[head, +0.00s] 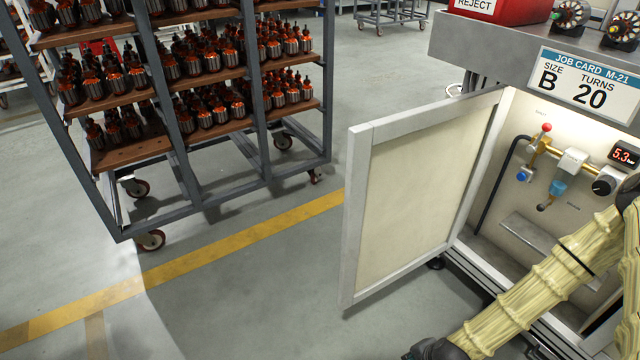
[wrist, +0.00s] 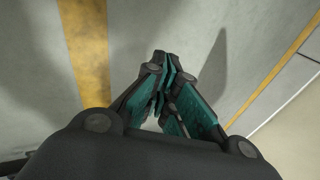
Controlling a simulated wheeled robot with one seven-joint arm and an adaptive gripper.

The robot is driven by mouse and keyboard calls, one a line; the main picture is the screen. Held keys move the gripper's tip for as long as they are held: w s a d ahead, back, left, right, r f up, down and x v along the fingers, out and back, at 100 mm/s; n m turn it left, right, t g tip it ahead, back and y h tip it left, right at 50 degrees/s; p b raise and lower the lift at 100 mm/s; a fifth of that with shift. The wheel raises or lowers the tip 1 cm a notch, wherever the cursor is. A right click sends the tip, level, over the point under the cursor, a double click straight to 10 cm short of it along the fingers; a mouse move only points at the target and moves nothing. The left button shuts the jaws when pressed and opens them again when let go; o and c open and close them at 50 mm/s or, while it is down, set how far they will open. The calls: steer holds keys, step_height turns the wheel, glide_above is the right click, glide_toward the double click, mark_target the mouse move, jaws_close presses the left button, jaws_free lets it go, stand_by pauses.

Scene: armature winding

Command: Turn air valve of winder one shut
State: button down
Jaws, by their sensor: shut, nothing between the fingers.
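The air valve (head: 540,138) shows in the head view inside the open cabinet at right. It is a short lever with a red ball end, standing up from a brass pipe, with the ball slightly right of the lever's foot. A lit gauge (head: 625,155) to its right reads 5.3 bar. My gripper shows in the wrist view (wrist: 165,62), its dark fingers with teal pads closed together and empty, over the grey floor. It is well away from the valve. In the head view my arm reaches down to the bottom edge, and the fingers cannot be made out there.
The cabinet door (head: 420,200) stands open left of the valve. A blue knob (head: 523,174) and a black dial (head: 605,182) sit near the valve. A job card (head: 588,82) hangs above. A wheeled rack (head: 200,190) stands at left; floor between is clear.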

steer(key=shift+a+n+g+h+p, duration=1.2)
steer(key=shift+a+n, duration=2.9)
steer(key=shift+a, duration=2.45)
steer(key=s+d+r+n+g+p, duration=0.1)
steer(key=s+d+r, duration=0.2)
steer(key=s, duration=0.3)
steer(key=s+d+r+n+y, duration=0.1)
steer(key=s+d+r+n, duration=0.15)
steer(key=s, duration=0.35)
steer(key=s+d+r+n+g+p, duration=0.1)
steer(key=s+d+r, duration=0.25)
steer(key=s, duration=0.25)
step_height(320, 180, up, 27)
steer(key=p, duration=2.7)
steer(key=shift+d, duration=0.35)
